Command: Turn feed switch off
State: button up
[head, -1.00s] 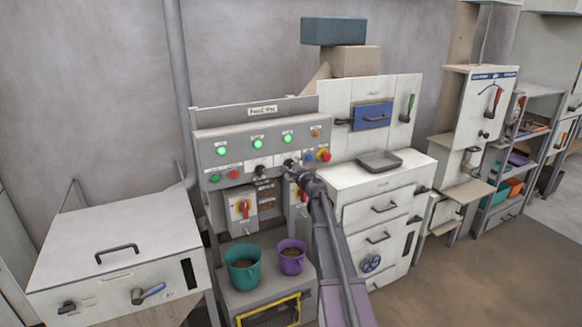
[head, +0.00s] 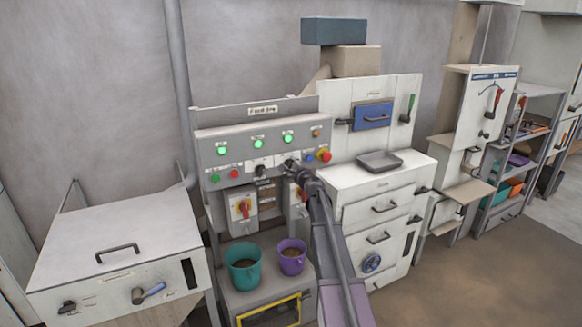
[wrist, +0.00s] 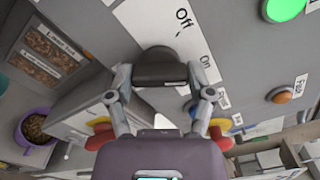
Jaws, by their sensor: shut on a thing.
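The feed switch is a dark knob (wrist: 160,66) on a white plate (wrist: 190,40) lettered "Off" and "On" in the wrist view. My gripper (wrist: 160,78) is shut on this knob, with a finger on each side of it. Which label the knob points to cannot be told. In the head view, my gripper (head: 297,170) is at the right part of the grey control panel (head: 240,135) and hides most of the knob. Three green lamps are lit along the panel, the right one (head: 288,138) above my gripper.
A red and yellow button (head: 324,156) sits just right of my gripper. A red rotary switch (head: 243,207) is on a box below the panel. A teal bucket (head: 243,265) and a purple bucket (head: 292,257) stand beneath. A white cabinet (head: 375,190) is close on the right.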

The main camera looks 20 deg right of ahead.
jog(key=shift+n, duration=0.4)
jog(key=n, duration=1.1)
jog(key=shift+w, duration=0.1)
dwell(0.4)
jog(key=o, duration=1.1)
